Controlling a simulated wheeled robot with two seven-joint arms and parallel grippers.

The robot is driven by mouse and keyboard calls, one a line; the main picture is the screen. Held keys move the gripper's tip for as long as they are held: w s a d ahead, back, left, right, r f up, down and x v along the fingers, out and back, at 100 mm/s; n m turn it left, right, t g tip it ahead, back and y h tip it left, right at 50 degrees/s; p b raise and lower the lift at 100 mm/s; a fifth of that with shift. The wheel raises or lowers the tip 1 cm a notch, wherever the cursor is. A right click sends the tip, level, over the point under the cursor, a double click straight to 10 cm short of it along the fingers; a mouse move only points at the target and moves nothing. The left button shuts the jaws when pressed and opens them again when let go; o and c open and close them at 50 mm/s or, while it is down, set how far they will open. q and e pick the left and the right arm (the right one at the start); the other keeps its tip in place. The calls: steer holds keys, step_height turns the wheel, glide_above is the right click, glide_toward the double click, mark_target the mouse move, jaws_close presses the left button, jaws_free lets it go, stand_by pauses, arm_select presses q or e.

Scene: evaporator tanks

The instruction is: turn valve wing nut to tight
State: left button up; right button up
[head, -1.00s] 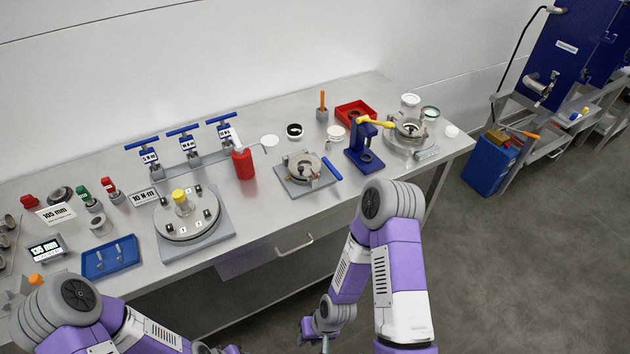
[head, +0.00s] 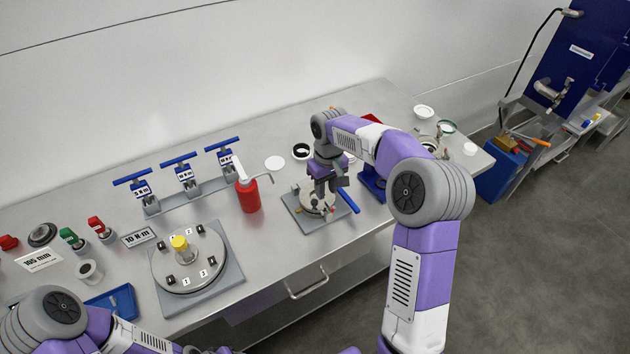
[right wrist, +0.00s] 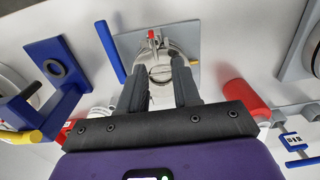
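The valve fixture is a round metal valve body (right wrist: 158,52) on a grey square plate (head: 297,216), with a blue handle (head: 348,201) beside it. The plate (right wrist: 192,48), the blue handle (right wrist: 110,52) and a small red part (right wrist: 152,38) also show in the right wrist view. My right gripper (head: 321,203) points down over the valve and hides much of it in the head view. In the right wrist view its fingers (right wrist: 160,76) are apart, with the valve showing between and beyond them. I cannot clearly make out the wing nut or any contact. My left gripper is out of view.
A red bottle (head: 248,195) stands left of the fixture, and a blue stand (head: 372,183) is close on its right. A round flanged lid (head: 190,258) with a yellow knob lies further left. Blue T-handled tools (head: 184,175) stand behind. The bench front before the fixture is clear.

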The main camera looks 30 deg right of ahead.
mark_target(329, 205)
steer(key=shift+s+d+f, duration=0.1)
steer(key=shift+s+d, duration=0.3)
steer(key=shift+s, duration=0.25)
steer(key=shift+w+f+b, duration=0.15)
steer(key=shift+f+b, duration=0.4)
steer(key=shift+f, duration=2.15)
jaws_close()
